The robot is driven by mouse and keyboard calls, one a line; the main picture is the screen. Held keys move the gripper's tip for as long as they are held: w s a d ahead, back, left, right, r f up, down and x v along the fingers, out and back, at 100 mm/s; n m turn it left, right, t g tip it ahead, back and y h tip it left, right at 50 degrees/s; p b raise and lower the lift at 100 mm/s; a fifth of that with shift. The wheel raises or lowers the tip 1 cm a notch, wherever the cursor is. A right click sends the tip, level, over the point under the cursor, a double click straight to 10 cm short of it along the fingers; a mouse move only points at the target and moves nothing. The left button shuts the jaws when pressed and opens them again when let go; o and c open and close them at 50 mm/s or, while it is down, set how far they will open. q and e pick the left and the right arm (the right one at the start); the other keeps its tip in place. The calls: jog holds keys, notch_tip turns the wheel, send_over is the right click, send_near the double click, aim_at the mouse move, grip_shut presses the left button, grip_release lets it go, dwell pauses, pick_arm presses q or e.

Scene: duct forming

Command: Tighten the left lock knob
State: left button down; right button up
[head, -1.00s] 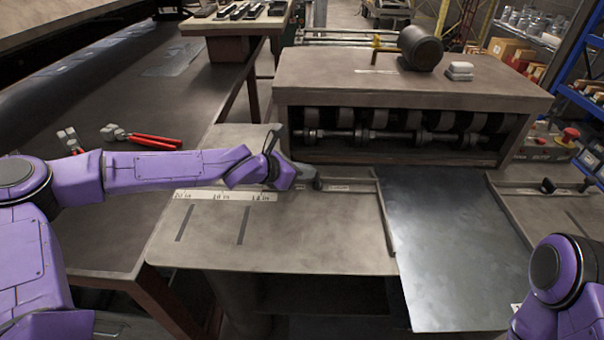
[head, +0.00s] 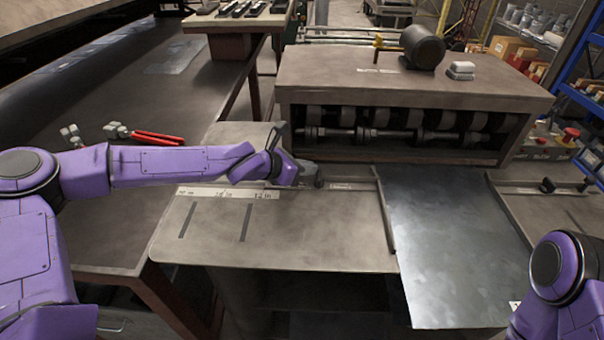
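My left gripper (head: 310,174) reaches in from the left to the back edge of the left side table, at the left lock knob (head: 319,183). The knob is a small dark shape, mostly covered by the gripper, beside the measuring scale (head: 225,193). I cannot tell whether the fingers are closed on it or only touching it. The matching right lock knob (head: 548,185) stands in the open on the right side table. My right gripper is out of view; only part of my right arm shows at the lower right.
A roller machine (head: 415,88) stands just behind the knob. A metal sheet (head: 445,245) lies between the side tables. Red-handled pliers (head: 155,138) lie on the left bench (head: 95,210). The front of the left side table (head: 310,235) is clear.

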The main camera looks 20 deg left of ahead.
pick_arm(q)
jog(key=p+v, duration=0.3)
jog(key=v, duration=0.7)
jog(key=shift+s+a+r, duration=0.1)
jog(key=shift+s+r, duration=0.05)
jog(key=shift+r, duration=0.05)
